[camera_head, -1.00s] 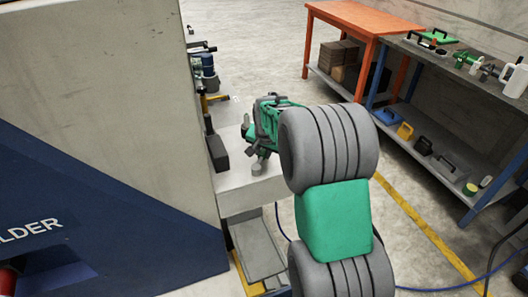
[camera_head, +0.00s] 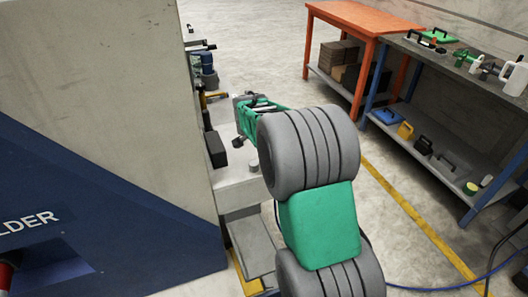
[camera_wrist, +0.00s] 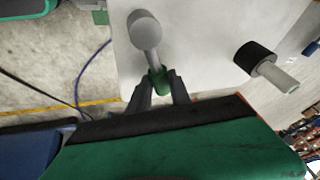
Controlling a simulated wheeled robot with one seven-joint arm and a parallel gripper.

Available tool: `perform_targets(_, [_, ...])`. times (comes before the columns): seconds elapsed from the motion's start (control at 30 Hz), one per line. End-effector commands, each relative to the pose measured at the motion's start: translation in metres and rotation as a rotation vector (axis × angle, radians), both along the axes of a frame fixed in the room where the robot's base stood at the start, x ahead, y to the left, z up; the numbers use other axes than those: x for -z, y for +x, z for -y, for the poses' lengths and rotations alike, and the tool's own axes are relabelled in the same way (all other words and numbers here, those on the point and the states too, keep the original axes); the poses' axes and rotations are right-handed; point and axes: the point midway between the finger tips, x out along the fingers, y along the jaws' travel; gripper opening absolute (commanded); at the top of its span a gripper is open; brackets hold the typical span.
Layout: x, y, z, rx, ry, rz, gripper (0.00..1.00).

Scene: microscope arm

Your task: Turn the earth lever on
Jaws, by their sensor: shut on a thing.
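In the wrist view, a lever (camera_wrist: 150,50) with a round grey end, a grey shaft and a small green end stands out from a pale panel. I take it to be the earth lever. The fingers of my gripper (camera_wrist: 159,86) lie on both sides of its green end and are shut on it. In the head view, my gripper (camera_head: 240,141) is beside the pale machine, and my arm and the gripper body hide most of the lever.
An orange table (camera_head: 365,18) stands farther back.

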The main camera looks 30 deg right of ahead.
Motion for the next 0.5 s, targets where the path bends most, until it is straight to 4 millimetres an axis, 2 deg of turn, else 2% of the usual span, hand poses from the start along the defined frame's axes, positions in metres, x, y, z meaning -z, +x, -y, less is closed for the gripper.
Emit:
perform_targets(0.2, [0.001,-0.010,0.000,0.168,-0.001,0.001,0.00])
perform_targets(0.5, [0.000,-0.020,0.000,0.319,-0.001,0.001,0.00])
